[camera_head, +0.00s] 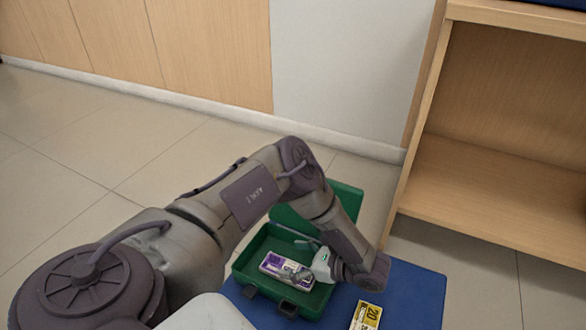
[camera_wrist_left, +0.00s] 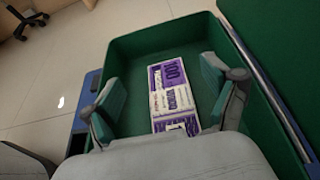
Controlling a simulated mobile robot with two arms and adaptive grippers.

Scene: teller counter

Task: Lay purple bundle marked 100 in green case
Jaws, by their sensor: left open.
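The purple bundle marked 100 (camera_head: 284,268) lies flat inside the green case (camera_head: 262,240), whose lid stands open. In the left wrist view the purple bundle (camera_wrist_left: 173,92) rests on the floor of the green case (camera_wrist_left: 137,47), with its 100 mark at the far end. My left gripper (camera_head: 306,263) is over the case. In the wrist view its two fingers (camera_wrist_left: 168,98) are spread apart, one on each side of the bundle, with gaps to it. The near end of the bundle is partly hidden by the gripper body. My right gripper is out of view.
The case stands on a blue mat (camera_head: 420,292). A yellow bundle marked 20 (camera_head: 367,316) lies on the mat to the right of the case. A wooden shelf unit (camera_head: 490,190) stands at the right. Tiled floor (camera_head: 80,150) is clear at the left.

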